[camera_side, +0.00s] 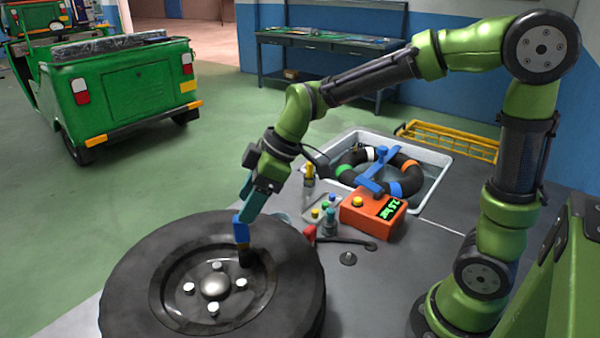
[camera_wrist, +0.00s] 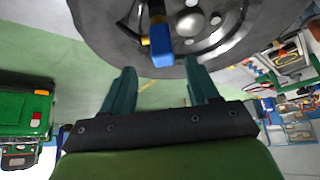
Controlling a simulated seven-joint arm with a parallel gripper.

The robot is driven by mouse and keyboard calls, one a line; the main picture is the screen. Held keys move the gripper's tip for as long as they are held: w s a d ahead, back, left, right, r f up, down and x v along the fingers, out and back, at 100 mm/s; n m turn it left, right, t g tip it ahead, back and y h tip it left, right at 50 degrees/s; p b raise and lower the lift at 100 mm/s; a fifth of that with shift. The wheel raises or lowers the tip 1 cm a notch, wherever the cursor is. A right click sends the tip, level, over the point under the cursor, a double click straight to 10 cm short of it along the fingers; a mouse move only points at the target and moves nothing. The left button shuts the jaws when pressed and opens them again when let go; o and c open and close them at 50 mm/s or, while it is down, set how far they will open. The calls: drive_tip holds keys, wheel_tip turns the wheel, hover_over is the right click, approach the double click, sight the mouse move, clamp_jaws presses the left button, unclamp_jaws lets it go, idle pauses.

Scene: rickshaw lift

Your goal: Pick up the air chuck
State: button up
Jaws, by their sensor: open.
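The air chuck (camera_side: 241,229) is a blue piece with a brass-coloured section and a dark lower end. It stands roughly upright at the inner rim of the black wheel (camera_side: 128,285), which lies flat. In the wrist view the air chuck (camera_wrist: 161,45) shows at top centre, its blue end towards me, between and just beyond the teal fingertips. My gripper (camera_side: 245,205) points down at it from above; in the wrist view my gripper (camera_wrist: 160,76) is open with a wide gap and nothing held. Contact with the chuck cannot be told from the side view.
An orange gauge box (camera_side: 372,214) reading 2.5 bar, a small tray with coloured caps (camera_side: 322,209) and a red-ended lever (camera_side: 340,238) lie right of the wheel. A water basin (camera_side: 432,168) holds a black tube (camera_side: 407,168). A green rickshaw (camera_side: 128,85) stands far left.

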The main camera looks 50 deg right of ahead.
sight(235, 217)
drive_tip(key=x, duration=0.6)
drive_tip(key=shift+s+a+f, duration=0.1)
drive_tip(key=shift+a+f, duration=0.15)
clamp_jaws()
drive_tip(key=shift+r, duration=0.1)
drive_tip(key=shift+r, duration=0.1)
drive_tip(key=shift+r, duration=0.55)
wheel_tip(235, 217, up, 2)
drive_tip(key=shift+r, duration=0.1)
drive_tip(key=s+d, duration=0.2)
drive_tip(key=s, duration=0.5)
drive_tip(key=s+d+r, duration=0.1)
drive_tip(key=s+d, duration=0.2)
drive_tip(key=s, duration=0.5)
drive_tip(key=shift+r, duration=0.2)
